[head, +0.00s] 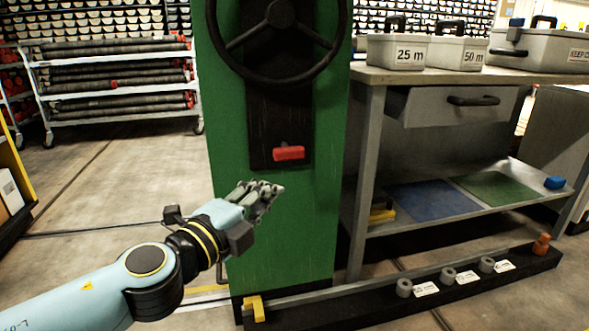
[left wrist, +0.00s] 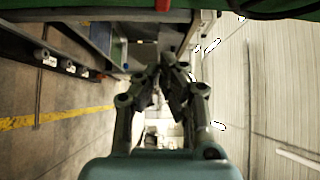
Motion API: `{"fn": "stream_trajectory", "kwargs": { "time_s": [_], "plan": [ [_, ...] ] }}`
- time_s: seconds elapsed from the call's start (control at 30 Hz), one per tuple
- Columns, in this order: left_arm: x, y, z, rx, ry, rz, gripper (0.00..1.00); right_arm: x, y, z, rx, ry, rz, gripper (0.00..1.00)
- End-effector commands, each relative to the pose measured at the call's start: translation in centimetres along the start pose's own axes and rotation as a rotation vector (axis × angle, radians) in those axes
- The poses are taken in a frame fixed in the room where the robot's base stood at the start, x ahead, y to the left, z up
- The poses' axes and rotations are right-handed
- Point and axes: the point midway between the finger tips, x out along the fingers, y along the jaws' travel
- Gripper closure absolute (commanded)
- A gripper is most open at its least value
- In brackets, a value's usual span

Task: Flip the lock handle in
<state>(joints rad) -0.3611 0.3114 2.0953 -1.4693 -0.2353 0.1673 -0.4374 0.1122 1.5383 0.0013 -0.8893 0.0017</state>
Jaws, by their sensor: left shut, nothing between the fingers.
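A red lock handle (head: 289,153) sits on a dark plate (head: 265,130) on the front of a green column (head: 230,110), below a black handwheel (head: 278,15). My left gripper (head: 270,190) is in front of the column, below and a little left of the red handle, and apart from it in the picture. Its fingers are together with nothing between them. In the left wrist view the fingers (left wrist: 172,72) point up the picture toward the green edge, and a red piece (left wrist: 163,5) shows at the top edge. My right gripper is not in view.
A bench (head: 365,75) with grey cases (head: 398,52) and a drawer (head: 450,104) stands right of the column. A low black rail (head: 400,305) with several grey rings lies on the floor. A rack of core tubes (head: 115,75) stands behind left. The floor left of the column is open.

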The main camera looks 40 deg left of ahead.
Motion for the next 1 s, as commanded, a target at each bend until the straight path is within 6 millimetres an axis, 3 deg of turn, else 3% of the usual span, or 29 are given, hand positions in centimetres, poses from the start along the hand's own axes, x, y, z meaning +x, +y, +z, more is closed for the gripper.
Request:
{"fn": "stream_trajectory", "kwargs": {
  "time_s": [0.17, 0.33, 0.77, 1.0],
  "plan": [
    [0.2, 0.0, 0.0, -0.001, -0.001, 0.0, 1.0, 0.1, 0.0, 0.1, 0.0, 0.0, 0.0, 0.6],
    [1.7, -0.2, 0.1, -0.002, -0.003, -0.002, 1.0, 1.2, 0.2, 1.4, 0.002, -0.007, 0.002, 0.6],
    [10.4, -0.3, 0.0, -0.003, -0.002, -0.002, 1.0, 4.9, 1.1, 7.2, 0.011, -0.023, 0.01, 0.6],
    [12.4, 0.1, 2.4, 0.001, -0.001, 0.002, 1.0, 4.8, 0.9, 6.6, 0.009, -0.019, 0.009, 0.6]
  ]
}}
